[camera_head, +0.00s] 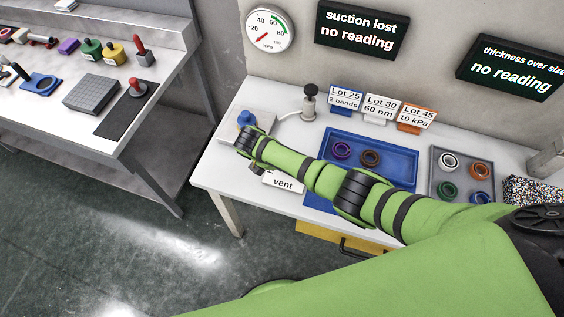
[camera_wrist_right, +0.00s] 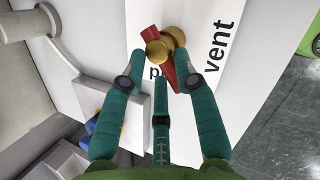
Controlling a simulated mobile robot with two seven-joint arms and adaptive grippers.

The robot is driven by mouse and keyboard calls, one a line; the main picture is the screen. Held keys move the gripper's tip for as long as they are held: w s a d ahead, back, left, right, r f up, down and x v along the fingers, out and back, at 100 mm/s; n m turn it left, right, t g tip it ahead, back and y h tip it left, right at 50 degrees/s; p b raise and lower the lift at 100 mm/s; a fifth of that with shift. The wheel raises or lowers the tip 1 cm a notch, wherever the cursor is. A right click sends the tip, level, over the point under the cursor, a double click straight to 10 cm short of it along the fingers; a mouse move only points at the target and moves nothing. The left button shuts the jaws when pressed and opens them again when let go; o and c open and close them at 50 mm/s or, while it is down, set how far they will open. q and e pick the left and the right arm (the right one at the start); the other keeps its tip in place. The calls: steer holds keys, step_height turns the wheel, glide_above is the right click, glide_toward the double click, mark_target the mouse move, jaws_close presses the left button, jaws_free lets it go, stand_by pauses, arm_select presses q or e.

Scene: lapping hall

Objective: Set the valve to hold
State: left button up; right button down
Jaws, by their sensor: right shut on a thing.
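The valve shows in the right wrist view, with a round brass body (camera_wrist_right: 174,36) and a red lever (camera_wrist_right: 169,70). It stands on a white plate that bears the word "vent" and another word, mostly hidden, starting with "p". My right gripper (camera_wrist_right: 160,62) has its teal fingers closed in around the red lever, with the fingertips beside the brass parts. Which mark the lever points to I cannot tell. In the head view my right arm covers the valve, and only the vent label (camera_head: 284,183) shows beside it. My left gripper is not in view.
A gauge (camera_head: 269,31) hangs on the wall beside a "suction lost, no reading" display (camera_head: 362,30). A blue tray (camera_head: 400,155) holds rings, and a grey tray (camera_head: 436,170) stands right of it. Lot cards (camera_head: 381,107) stand behind. A second bench (camera_head: 60,120) is at left.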

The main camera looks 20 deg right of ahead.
steer(key=m+g+b, duration=0.1)
steer(key=m, duration=0.1)
steer(key=f+m+g+b, duration=0.1)
steer(key=m, duration=0.1)
steer(key=shift+w+a+h, duration=0.1)
steer(key=shift+h, duration=0.2)
steer(key=shift+w+r+m+g+b, duration=0.15)
steer(key=shift+m+g+b, duration=0.15)
steer(key=shift+m+b, duration=0.4)
steer(key=shift+w+f+m+g+b, duration=0.1)
steer(key=shift+m+g+b, duration=0.3)
steer(key=shift+m, duration=0.5)
steer(key=shift+r, duration=0.1)
steer(key=c, duration=1.1)
jaws_free()
steer(key=shift+o, duration=0.3)
steer(key=shift+w, duration=0.15)
steer(key=shift+d+r, duration=0.2)
steer(key=shift+w, duration=0.1)
steer(key=s+v, duration=0.1)
steer(key=v, duration=1.1)
steer(key=shift+w, duration=0.4)
